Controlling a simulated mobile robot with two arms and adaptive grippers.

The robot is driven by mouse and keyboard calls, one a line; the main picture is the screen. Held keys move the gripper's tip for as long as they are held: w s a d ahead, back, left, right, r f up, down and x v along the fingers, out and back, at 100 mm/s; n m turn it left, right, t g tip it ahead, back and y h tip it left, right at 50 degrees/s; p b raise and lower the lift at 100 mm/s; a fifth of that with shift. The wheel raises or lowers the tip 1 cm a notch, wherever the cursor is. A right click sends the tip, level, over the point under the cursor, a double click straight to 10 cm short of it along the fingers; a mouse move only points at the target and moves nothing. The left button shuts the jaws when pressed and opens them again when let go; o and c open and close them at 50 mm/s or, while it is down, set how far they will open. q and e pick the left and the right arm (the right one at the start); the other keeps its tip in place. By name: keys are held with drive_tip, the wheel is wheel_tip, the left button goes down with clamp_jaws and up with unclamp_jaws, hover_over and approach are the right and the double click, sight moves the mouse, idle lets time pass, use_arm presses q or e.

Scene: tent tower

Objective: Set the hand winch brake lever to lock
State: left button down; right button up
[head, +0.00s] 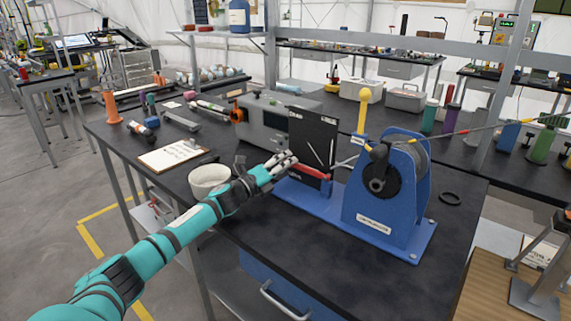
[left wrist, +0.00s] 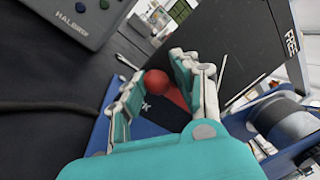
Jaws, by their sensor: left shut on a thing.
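The blue hand winch (head: 357,212) stands on its blue base plate on the dark workbench. Its dark panel (head: 312,135) carries white lines; in the left wrist view a FREE label (left wrist: 291,43) shows near one edge. The red brake lever (head: 312,172) lies low across the panel, nearly level. In the left wrist view its red ball knob (left wrist: 157,82) sits between my fingers, beside a label of which only a K shows. My left gripper (head: 287,161) is shut on the knob, reaching in from the left. My right gripper is out of view.
A white bowl (head: 209,181) stands close beside my left forearm. A grey box-shaped machine (head: 265,125) stands behind the panel. The yellow crank grip (head: 364,97) stands upright on the winch. A clipboard (head: 172,155) lies to the left. The front bench area is clear.

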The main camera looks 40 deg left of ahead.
use_arm(q)
drive_tip(key=shift+s+d+f, duration=0.1)
drive_tip(key=shift+d+f, duration=0.05)
drive_tip(key=shift+f, duration=0.6)
drive_tip(key=c, duration=1.1)
unclamp_jaws()
drive_tip(key=shift+r, duration=0.25)
drive_tip(key=shift+s, duration=0.1)
drive_tip(key=v, duration=1.1)
drive_tip(key=shift+s, duration=0.35)
